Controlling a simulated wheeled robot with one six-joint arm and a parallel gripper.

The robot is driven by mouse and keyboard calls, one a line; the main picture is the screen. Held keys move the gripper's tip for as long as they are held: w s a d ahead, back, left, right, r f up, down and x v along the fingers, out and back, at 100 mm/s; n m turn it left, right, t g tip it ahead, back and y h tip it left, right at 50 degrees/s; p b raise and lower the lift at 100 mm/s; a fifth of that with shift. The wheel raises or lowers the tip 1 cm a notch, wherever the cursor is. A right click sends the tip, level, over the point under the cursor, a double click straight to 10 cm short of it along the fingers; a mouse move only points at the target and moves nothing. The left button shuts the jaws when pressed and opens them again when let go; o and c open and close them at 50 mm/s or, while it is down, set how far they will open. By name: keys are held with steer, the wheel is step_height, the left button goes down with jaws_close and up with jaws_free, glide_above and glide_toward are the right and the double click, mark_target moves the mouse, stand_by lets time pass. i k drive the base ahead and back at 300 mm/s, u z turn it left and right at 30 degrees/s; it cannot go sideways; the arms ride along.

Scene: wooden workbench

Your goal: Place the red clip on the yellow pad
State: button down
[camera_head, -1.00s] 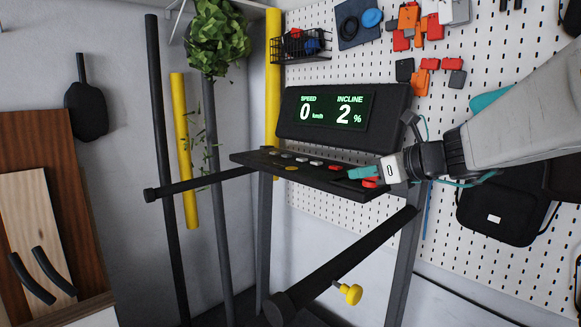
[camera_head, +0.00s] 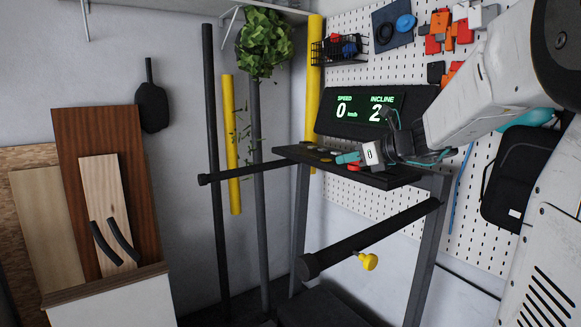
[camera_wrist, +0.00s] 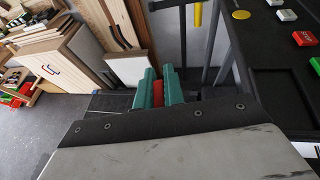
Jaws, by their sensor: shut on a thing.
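My gripper (camera_head: 347,158) has teal fingers and is above the dark console shelf (camera_head: 372,180). It is shut on the red clip (camera_head: 354,167), which shows as a small red piece below the fingers. In the wrist view the red clip (camera_wrist: 158,96) sits between the two teal fingers of my gripper (camera_wrist: 159,84). The yellow pad (camera_wrist: 241,14) is a small round disc on the shelf, at the upper right of the wrist view. In the head view the yellow pad (camera_head: 326,160) is small, just left of the fingertips. The clip is apart from it.
A row of coloured buttons (camera_wrist: 304,38) runs along the shelf beside the pad. The lit display (camera_head: 365,110) stands behind the shelf. Dark handrails (camera_head: 370,238) stick out on both sides. A pegboard (camera_head: 465,200) with tools is behind my arm.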

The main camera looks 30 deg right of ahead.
mark_target(326, 161)
steer(key=u, duration=0.05)
steer(key=k, duration=0.25)
steer(key=u, duration=0.85)
steer(key=i, duration=0.55)
steer(key=z, duration=0.75)
steer(key=i, duration=0.45)
steer(key=z, duration=0.55)
